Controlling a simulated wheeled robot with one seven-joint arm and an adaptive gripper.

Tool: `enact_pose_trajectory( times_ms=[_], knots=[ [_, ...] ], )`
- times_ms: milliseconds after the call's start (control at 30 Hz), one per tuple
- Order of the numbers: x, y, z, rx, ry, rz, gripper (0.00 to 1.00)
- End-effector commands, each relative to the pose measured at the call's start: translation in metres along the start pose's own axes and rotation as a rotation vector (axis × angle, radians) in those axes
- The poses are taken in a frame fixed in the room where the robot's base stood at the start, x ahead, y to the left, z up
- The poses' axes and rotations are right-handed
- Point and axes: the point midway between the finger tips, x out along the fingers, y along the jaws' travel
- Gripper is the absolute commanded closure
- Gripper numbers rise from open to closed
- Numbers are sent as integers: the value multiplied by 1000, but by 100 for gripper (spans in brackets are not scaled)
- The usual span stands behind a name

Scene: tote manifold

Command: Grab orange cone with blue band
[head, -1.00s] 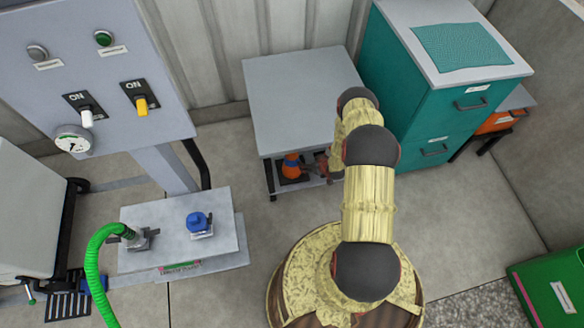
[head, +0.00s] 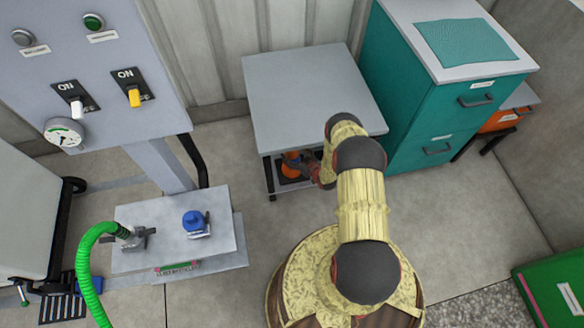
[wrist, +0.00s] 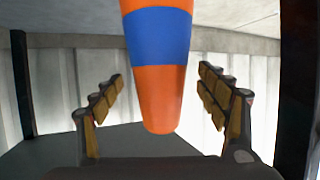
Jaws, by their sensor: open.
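The orange cone with a blue band (wrist: 160,38) fills the upper middle of the wrist view, its orange tip pointing down in that picture. In the head view the cone (head: 291,160) stands on the lower shelf of the grey table, partly hidden by my gripper. My gripper (head: 312,170) reaches in under the tabletop. In the wrist view my gripper (wrist: 160,95) is open, with one finger on each side of the cone. Gaps show between the cone and both fingers.
The grey tabletop (head: 310,95) lies above the cone, with dark legs around the shelf. A teal cabinet (head: 405,110) stands close on the right. A control panel (head: 95,70) and a bench with a blue valve (head: 195,221) are on the left.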

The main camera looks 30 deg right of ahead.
Motion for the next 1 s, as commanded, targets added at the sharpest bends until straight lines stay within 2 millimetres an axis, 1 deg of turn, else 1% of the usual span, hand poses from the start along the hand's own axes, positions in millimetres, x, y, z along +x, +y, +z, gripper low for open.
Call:
enact_pose_trajectory(
  times_ms=[33, 100, 333, 367, 1000],
  knots=[
    [9, 0, 3, -1, 1, -1, 26],
    [16, 0, 2, 0, 1, -1, 26],
    [17, 0, 0, 1, 0, 0, 26],
    [17, 0, 0, 1, 0, 0, 27],
    [17, 0, 0, 1, 0, 0, 63]
  ],
)
